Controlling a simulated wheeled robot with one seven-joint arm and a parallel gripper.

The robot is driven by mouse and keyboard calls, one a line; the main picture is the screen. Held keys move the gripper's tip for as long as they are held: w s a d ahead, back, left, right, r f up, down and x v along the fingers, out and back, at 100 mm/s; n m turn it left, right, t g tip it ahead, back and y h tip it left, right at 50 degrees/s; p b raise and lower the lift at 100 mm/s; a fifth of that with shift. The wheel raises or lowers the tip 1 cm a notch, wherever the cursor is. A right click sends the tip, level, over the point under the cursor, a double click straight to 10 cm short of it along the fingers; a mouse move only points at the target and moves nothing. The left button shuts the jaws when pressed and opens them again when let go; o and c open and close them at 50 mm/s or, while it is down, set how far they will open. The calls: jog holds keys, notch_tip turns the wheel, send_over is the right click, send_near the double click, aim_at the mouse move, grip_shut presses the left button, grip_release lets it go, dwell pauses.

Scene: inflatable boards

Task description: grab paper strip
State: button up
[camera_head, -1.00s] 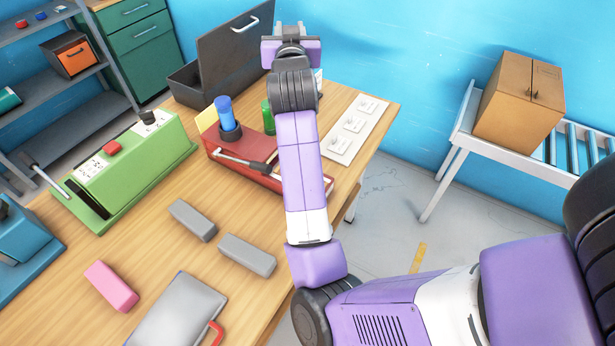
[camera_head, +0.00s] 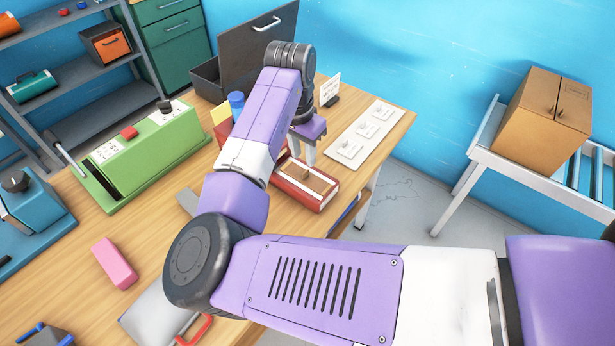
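A flat yellow piece (camera_head: 221,113), which may be the paper strip, shows at the left end of the red device (camera_head: 306,190). My arm hides most of that device and anything lying behind the arm. My gripper (camera_head: 303,153) points down over the red device, to the right of the yellow piece and apart from it. Its two pale fingers stand apart with a gap between them, and I see nothing held. The fingertips are close to the device's far side; I cannot tell whether they touch it.
A blue cylinder (camera_head: 236,101) stands by the yellow piece. A white switch panel (camera_head: 365,131) lies at right, with a small sign (camera_head: 330,89) behind. An open dark toolbox (camera_head: 257,47) is at the back. A green device (camera_head: 140,155) and pink block (camera_head: 114,263) are at left.

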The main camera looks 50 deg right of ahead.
aim_at(306, 172)
jog(key=f, duration=0.2)
jog(key=f+p, duration=0.1)
jog(key=f, duration=0.2)
jog(key=d+f, duration=0.1)
jog(key=f, duration=0.1)
jog(key=shift+w+f+p, duration=0.1)
jog(key=shift+f+p, duration=0.15)
jog(key=shift+p, duration=0.1)
grip_shut()
